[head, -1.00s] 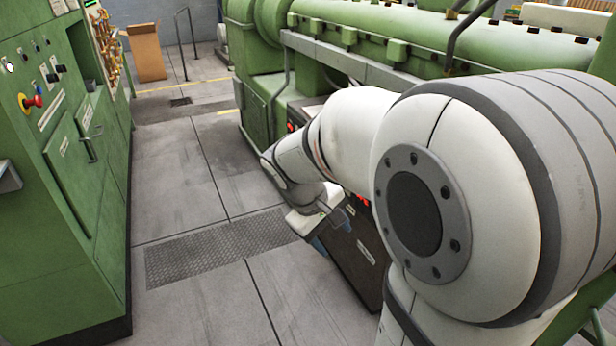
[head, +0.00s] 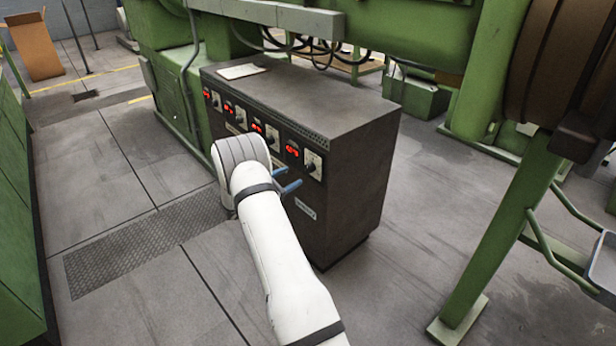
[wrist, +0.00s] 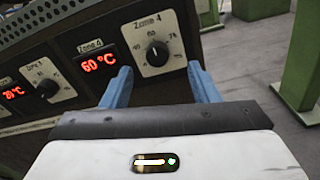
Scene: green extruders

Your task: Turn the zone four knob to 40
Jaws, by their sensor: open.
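The zone four knob (wrist: 157,53) is a black knob on a white dial plate labelled "Zone 4" in the wrist view. The red display (wrist: 98,64) beside it reads 60 °C. In the head view the rightmost knob (head: 312,167) on the dark control box (head: 345,185) appears to be the same one. My gripper (wrist: 160,84) has two blue fingers, open and empty. The fingertips are just below the dial, one on each side of it, apart from the knob. In the head view the gripper (head: 290,180) is in front of the box's front panel.
More displays and knobs run leftward along the panel, including a neighbouring knob (wrist: 47,88). A paper (head: 240,71) lies on the box. A green post (head: 500,225) stands to the right. Grey floor (head: 130,185) is open at left.

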